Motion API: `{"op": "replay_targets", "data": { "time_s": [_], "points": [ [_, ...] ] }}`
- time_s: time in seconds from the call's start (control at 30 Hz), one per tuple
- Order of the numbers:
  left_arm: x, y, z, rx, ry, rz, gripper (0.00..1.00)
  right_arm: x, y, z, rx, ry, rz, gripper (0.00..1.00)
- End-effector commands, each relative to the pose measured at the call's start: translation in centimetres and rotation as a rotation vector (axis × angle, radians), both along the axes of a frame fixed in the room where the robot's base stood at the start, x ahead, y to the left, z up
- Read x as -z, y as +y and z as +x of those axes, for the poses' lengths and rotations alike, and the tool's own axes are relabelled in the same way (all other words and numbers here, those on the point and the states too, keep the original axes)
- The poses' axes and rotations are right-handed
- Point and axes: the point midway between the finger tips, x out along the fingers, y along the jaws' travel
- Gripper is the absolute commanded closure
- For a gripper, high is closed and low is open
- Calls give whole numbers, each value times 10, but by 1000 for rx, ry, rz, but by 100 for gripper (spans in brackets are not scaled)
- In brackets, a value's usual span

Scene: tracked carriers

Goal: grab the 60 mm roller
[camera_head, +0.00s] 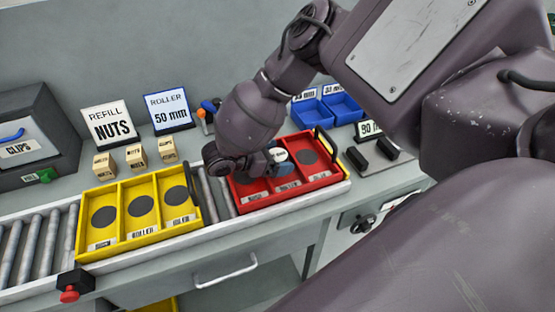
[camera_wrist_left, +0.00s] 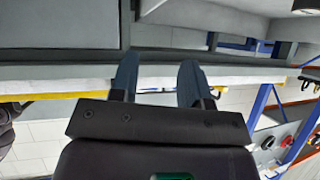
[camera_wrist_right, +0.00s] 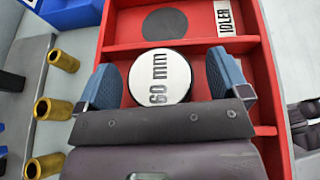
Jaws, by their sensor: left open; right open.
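The 60 mm roller (camera_wrist_right: 160,76) is a short dark cylinder with a white top marked "60 mm". It stands in the red carrier (camera_wrist_right: 240,44); its white top also shows in the head view (camera_head: 279,156), partly covered by my gripper. My right gripper (camera_wrist_right: 162,84) is open, with one blue finger on each side of the roller; I cannot tell whether they touch it. In the head view my right gripper (camera_head: 265,162) is over the red carrier and partly hidden by its own wrist. My left gripper (camera_wrist_left: 160,80) is open and empty, low in front of a bench edge.
A yellow carrier (camera_head: 161,237) with empty round spots stands left of the red one on the roller conveyor (camera_head: 40,248). Behind are a "ROLLER 50 mm" sign (camera_head: 169,110), small wooden boxes (camera_head: 135,156) and blue bins (camera_head: 345,107). Brass cylinders (camera_wrist_right: 50,108) stand beside the red carrier.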

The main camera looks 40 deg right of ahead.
Motion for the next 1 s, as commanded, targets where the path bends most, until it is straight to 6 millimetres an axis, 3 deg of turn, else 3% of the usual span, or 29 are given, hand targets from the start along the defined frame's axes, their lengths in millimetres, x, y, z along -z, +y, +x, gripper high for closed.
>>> {"op": "replay_targets", "data": {
  "time_s": [0.3,0.7,1.0],
  "points": [
    [0,0,0,-1,1,-1,57,2,-4,-1,0,1,0,8],
    [0,0,0,-1,1,-1,57,2,-3,-1,-1,1,0,69],
    [-1,0,0,-1,0,-1,57,-2,-3,0,-1,-1,0,69]
  ]
}}
